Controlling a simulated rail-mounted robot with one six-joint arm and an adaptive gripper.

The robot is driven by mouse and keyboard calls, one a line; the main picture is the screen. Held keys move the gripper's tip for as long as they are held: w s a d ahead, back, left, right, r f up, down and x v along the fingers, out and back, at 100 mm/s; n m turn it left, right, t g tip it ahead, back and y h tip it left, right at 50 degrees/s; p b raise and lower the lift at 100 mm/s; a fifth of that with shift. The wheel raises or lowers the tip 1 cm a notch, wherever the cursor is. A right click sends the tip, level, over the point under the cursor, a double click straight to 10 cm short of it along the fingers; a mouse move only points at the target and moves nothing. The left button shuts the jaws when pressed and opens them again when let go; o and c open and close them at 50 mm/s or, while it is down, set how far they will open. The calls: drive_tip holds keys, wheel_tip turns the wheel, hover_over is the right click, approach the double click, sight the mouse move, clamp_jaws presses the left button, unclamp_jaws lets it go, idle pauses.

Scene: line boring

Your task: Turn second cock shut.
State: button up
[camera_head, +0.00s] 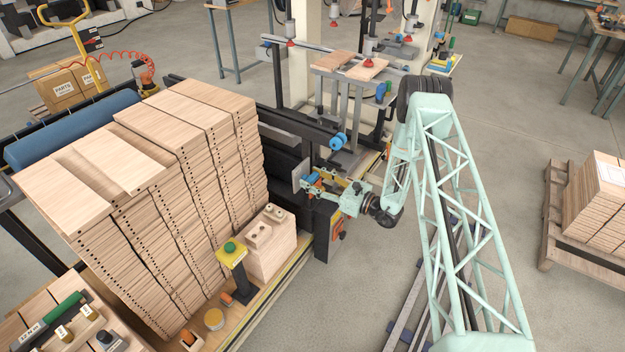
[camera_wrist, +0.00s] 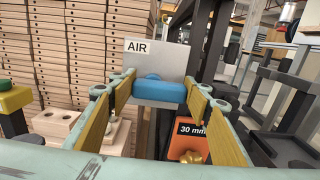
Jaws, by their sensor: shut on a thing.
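A blue cock handle (camera_wrist: 160,88) lies crosswise in front of a grey plate (camera_wrist: 150,60) marked AIR. My gripper (camera_wrist: 160,94) has its two yellow-padded fingers at either end of this handle, shut on it. In the head view my gripper (camera_head: 322,189) reaches left to the plate at the end of the dark machine frame, with the blue handle (camera_head: 312,179) at its fingertips. The cock's body behind the handle is hidden. Another blue fitting (camera_head: 338,142) shows farther back on the machine; I cannot tell whether it is a cock.
An orange block (camera_wrist: 190,145) labelled 30 mm, with a brass knob, sits just below my right finger. Tall stacks of drilled boards (camera_head: 150,165) stand left. A yellow box with a green button (camera_head: 231,252) stands on a post nearby. Open floor lies right of the machine.

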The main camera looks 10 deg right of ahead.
drive_tip(key=shift+n, duration=0.3)
drive_tip(key=n+b, duration=0.1)
drive_tip(key=n, duration=0.1)
drive_tip(key=n+b, duration=0.1)
drive_tip(key=b, duration=0.1)
drive_tip(key=shift+s+a+r+n, duration=0.1)
drive_tip(key=shift+s+n, duration=0.05)
drive_tip(key=shift+n, duration=0.25)
drive_tip(key=n+b, duration=0.1)
drive_tip(key=n, duration=0.1)
drive_tip(key=n+b, duration=0.2)
drive_tip(key=shift+s+a+r, duration=0.1)
drive_tip(key=shift+s+a, duration=0.05)
drive_tip(key=shift+a, duration=0.05)
drive_tip(key=n+b, duration=0.3)
drive_tip(key=n, duration=0.2)
drive_tip(key=shift+s+a+n+b, duration=0.2)
drive_tip(key=shift+n+b, duration=0.1)
drive_tip(key=shift+b, duration=0.1)
drive_tip(key=shift+s+a+n+b, duration=0.15)
drive_tip(key=shift+n+b, duration=1.3)
drive_tip(key=shift+n, duration=0.35)
drive_tip(key=o, duration=0.9)
